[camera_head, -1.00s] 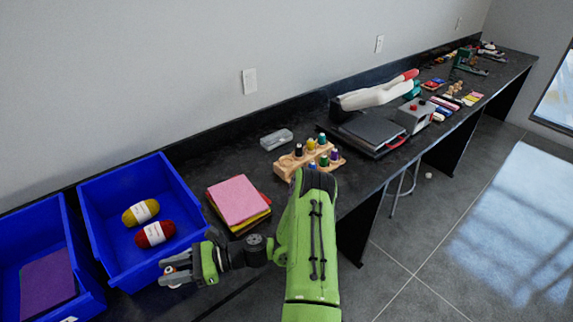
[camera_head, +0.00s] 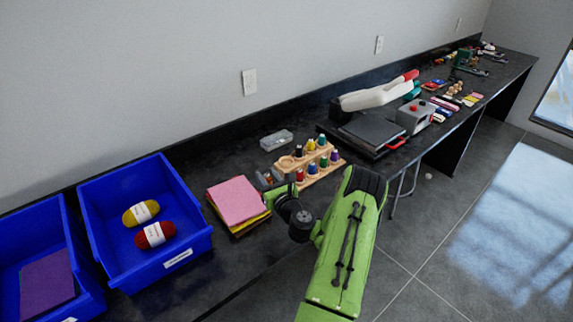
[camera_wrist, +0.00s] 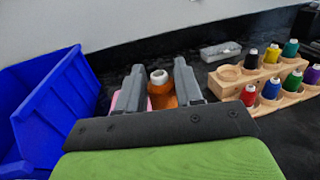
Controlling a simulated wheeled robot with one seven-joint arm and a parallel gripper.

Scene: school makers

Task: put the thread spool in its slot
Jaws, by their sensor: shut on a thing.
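My gripper (camera_wrist: 157,88) is shut on an orange-brown thread spool (camera_wrist: 162,94) with a pale top, held upright between the two grey fingers in the wrist view. In the head view my gripper (camera_head: 266,180) is beside the stack of felt sheets, and the spool is mostly hidden there. The wooden spool rack (camera_head: 307,173) stands just right of and beyond my gripper. It holds several coloured spools in two stepped rows. An empty round slot (camera_wrist: 229,73) shows at the left end of its upper row in the wrist view.
A blue bin (camera_head: 195,245) with two yarn balls stands left, beside another blue bin (camera_head: 92,298). Pink and yellow sheets (camera_head: 237,200) lie stacked near my gripper. A clear small box (camera_head: 276,139) lies behind the rack. A heat press (camera_head: 372,135) stands to the right.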

